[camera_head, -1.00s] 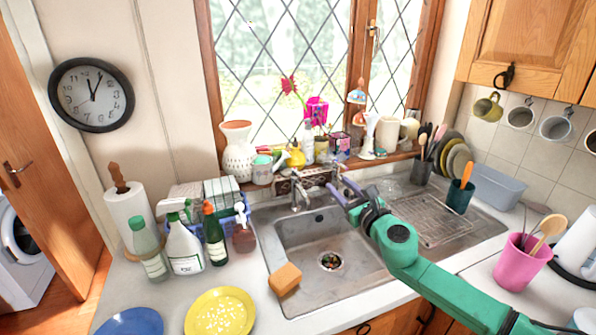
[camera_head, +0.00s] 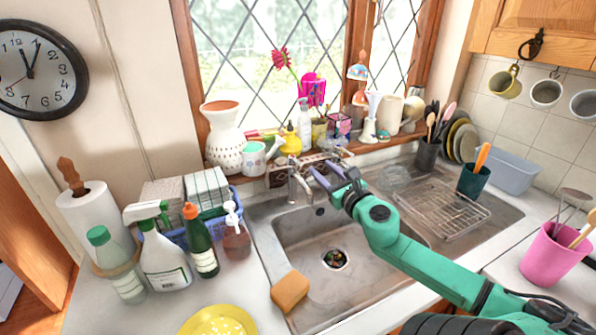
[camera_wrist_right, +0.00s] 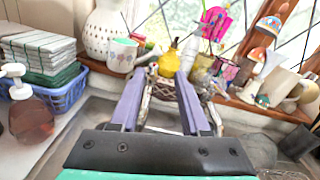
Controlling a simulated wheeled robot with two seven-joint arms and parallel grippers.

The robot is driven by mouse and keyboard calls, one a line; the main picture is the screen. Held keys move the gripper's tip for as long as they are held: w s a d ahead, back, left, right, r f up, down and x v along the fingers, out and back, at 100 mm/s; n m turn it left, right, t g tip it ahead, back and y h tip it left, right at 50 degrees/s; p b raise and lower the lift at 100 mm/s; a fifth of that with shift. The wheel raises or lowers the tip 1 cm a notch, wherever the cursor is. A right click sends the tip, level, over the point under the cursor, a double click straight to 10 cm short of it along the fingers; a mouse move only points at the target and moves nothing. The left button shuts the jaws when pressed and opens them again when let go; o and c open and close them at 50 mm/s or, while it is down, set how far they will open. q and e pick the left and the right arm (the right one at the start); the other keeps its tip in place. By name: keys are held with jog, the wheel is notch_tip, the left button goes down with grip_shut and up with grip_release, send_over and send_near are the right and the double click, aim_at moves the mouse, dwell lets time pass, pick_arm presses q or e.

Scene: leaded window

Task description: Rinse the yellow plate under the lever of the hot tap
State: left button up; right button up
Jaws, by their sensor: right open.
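The yellow plate (camera_head: 220,322), with pale spots, lies on the counter left of the sink and is cut off by the bottom edge. The metal tap (camera_head: 297,182) stands at the back of the sink (camera_head: 355,275), with a second tap part (camera_head: 338,160) to its right. I cannot tell which lever is hot. My right gripper (camera_head: 322,172) is open and empty at the taps, above the sink's back edge. The right wrist view shows its two purple fingers (camera_wrist_right: 160,80) apart, with tap parts partly hidden behind them. My left gripper is not in view.
An orange sponge (camera_head: 290,291) sits on the sink's left rim. Bottles (camera_head: 165,255) and a blue basket (camera_head: 172,235) crowd the left counter. Vases and ornaments line the sill (camera_head: 240,178). A wire rack (camera_head: 440,210) covers the drainer at right.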

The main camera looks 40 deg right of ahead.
jog(key=b, duration=0.4)
send_near(302, 165)
jog(key=s+f, duration=0.1)
jog(key=b+x, duration=0.1)
jog(key=x, duration=1)
jog(key=shift+w+d+r+b, duration=0.15)
jog(key=shift+w+r+b, duration=0.1)
jog(key=shift+w+b, duration=0.1)
jog(key=shift+w+d, duration=0.3)
jog(key=shift+w, duration=0.25)
jog(key=shift+w+f, duration=0.1)
jog(key=shift+w, duration=0.6)
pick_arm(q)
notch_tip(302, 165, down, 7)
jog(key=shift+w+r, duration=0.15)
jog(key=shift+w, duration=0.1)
pick_arm(e)
grip_shut()
